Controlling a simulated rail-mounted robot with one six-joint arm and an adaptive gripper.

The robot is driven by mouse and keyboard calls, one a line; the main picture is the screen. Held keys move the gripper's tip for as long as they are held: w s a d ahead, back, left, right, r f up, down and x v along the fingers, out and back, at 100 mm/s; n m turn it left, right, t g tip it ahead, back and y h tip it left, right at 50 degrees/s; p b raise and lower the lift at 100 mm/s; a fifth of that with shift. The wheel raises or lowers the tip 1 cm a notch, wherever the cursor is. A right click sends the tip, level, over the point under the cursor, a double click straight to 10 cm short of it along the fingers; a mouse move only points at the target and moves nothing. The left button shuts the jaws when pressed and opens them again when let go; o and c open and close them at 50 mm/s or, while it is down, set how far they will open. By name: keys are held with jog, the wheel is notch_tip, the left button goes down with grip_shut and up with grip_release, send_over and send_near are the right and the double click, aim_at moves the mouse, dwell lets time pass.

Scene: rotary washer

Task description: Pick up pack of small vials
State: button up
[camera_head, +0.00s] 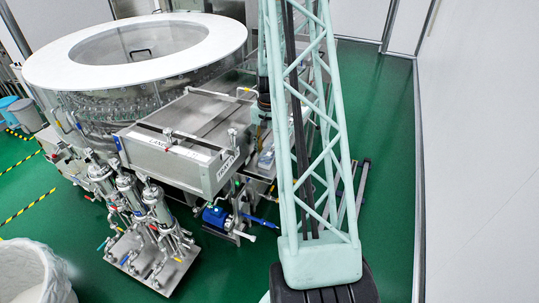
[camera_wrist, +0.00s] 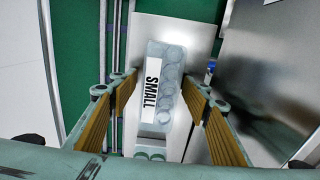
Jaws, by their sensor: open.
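The pack of small vials (camera_wrist: 165,85) shows in the wrist view as a pale, translucent block of round vials with a white label reading "SMALL". It lies on a flat metal shelf (camera_wrist: 185,28). My gripper (camera_wrist: 158,82) is open, with one yellow-padded finger on each side of the pack and gaps between fingers and pack. I cannot tell the height of the fingertips over it. Part of another pack (camera_wrist: 150,153) shows just below it, mostly hidden by my gripper body. In the head view my arm hides most of the shelf area; a small pale pack (camera_head: 266,158) shows beside it.
The rotary washer (camera_head: 140,50) with its white ring top stands at the left, with a metal housing (camera_head: 185,140) beside the shelf. In the wrist view a metal panel (camera_wrist: 265,70) rises close on the right. Green floor (camera_head: 390,130) is clear at the right, before a wall.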

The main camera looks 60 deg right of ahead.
dwell(0.3)
jog(key=c, duration=1)
jog(key=shift+r, duration=0.2)
jog(key=shift+r+b, duration=0.4)
jog(key=shift+r, duration=1.2)
jog(key=s, duration=0.5)
jog(key=s+a+r+b, duration=0.1)
jog(key=s, duration=0.4)
jog(key=s+b, duration=0.1)
jog(key=s, duration=0.5)
jog(key=shift+a+r, duration=0.2)
jog(key=shift+a, duration=0.05)
